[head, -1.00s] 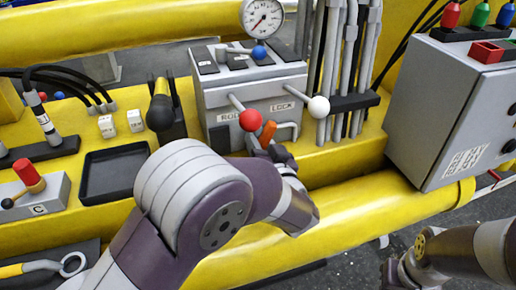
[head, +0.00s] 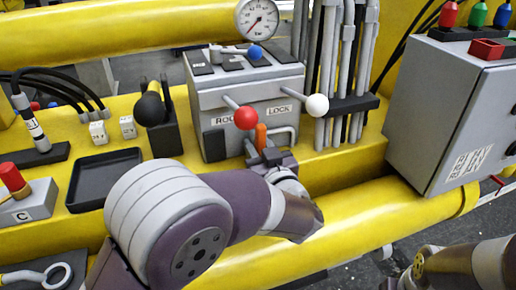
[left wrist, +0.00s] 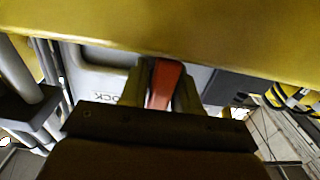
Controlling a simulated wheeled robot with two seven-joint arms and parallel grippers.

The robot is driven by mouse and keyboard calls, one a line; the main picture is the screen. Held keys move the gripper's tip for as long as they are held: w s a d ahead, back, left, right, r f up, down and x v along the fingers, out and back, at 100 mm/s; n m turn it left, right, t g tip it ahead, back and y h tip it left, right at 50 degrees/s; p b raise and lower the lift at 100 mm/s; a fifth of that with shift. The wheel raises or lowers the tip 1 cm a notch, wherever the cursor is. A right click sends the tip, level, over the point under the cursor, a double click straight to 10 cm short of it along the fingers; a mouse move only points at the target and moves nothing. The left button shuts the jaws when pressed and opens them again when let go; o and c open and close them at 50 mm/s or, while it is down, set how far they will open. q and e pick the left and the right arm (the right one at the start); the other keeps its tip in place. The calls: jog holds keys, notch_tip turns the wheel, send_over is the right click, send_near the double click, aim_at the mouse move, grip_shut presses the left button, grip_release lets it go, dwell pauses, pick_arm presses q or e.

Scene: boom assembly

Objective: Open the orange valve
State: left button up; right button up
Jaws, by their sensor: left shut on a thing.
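The orange valve handle (head: 261,136) stands roughly upright on the front of the grey control box (head: 245,98), just right of the red ball lever (head: 246,118). My left gripper (head: 262,154) is shut on the handle's lower part. In the left wrist view, the orange handle (left wrist: 164,82) sits between the two fingers of the left gripper (left wrist: 160,88). The valve's base is hidden behind the gripper. Part of my right arm shows at the lower right, but its gripper does not.
A white ball lever (head: 316,105) sticks out to the right of the handle, above a U-shaped grey bar. Grey vertical pipes (head: 345,75) and a grey cabinet (head: 455,115) stand to the right. A yellow pipe (head: 375,215) runs below. A black tray (head: 103,178) lies left.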

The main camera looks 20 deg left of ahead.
pick_arm(q)
jog(key=shift+r, duration=0.15)
jog(key=o, duration=0.9)
jog(key=shift+c, duration=0.2)
jog(key=shift+s, duration=0.1)
jog(key=shift+s+d, duration=0.1)
jog(key=shift+d, duration=0.1)
jog(key=b+v, duration=0.3)
jog(key=v, duration=0.9)
jog(key=shift+s+b, duration=0.15)
jog(key=shift+b, duration=0.15)
